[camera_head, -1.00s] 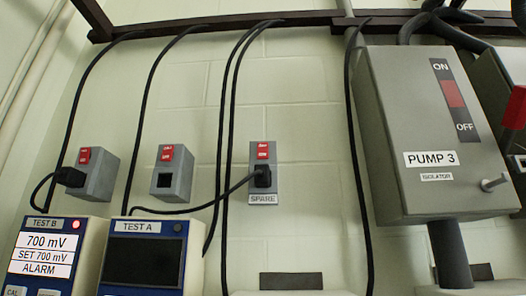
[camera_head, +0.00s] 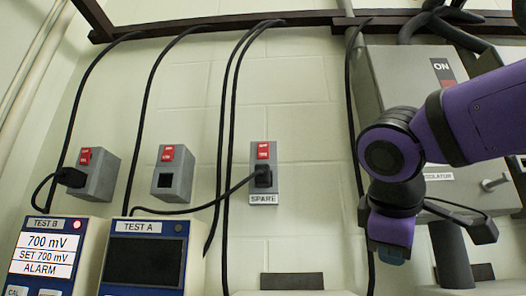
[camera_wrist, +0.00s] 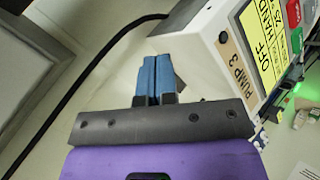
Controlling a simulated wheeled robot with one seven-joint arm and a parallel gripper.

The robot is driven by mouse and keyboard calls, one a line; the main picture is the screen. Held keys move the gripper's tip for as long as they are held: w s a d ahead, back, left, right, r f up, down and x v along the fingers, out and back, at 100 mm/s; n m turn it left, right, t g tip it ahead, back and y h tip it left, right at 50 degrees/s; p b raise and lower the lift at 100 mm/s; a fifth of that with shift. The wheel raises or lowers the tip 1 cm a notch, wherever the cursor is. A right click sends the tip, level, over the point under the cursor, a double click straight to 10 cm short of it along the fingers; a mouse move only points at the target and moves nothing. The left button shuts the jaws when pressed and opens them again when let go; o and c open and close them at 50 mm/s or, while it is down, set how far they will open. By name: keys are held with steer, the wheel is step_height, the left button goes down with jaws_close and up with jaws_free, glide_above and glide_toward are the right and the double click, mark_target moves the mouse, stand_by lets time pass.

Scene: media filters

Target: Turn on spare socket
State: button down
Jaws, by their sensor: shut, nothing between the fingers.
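The spare socket (camera_head: 264,182) is a grey wall box in the middle of the head view, with a white SPARE label below. Its red switch (camera_head: 263,151) is at the top, and a black plug (camera_head: 263,178) sits in it with a cable leading off left. The switch position is too small to tell. My gripper (camera_head: 389,254) is to the right of the socket and lower, apart from it, in front of the pump 3 isolator box. In the wrist view its blue fingers (camera_wrist: 154,78) are shut together with nothing between them.
Two more grey sockets with red switches, one plugged (camera_head: 97,174) and one empty (camera_head: 173,173), are left of the spare socket. Test B (camera_head: 45,258) and Test A (camera_head: 145,258) units stand below them. Black cables hang down the wall. A Pump 3 panel (camera_wrist: 232,52) is near my fingers.

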mark_target(264, 157)
steer(key=s+a+r+n+t+y, duration=0.1)
steer(key=a+r+n+t, duration=0.5)
steer(key=a+r, duration=1.4)
step_height(264, 157, up, 4)
steer(key=shift+s+a+n+t+y, duration=0.3)
steer(key=shift+s+n+y, duration=0.1)
steer(key=shift+s, duration=0.3)
steer(key=w, duration=0.4)
steer(key=w+f, duration=0.1)
steer(key=w, duration=0.4)
steer(key=w+f, duration=0.1)
steer(key=w, duration=0.4)
steer(key=shift+d+f, duration=0.15)
steer(key=shift+d, duration=0.15)
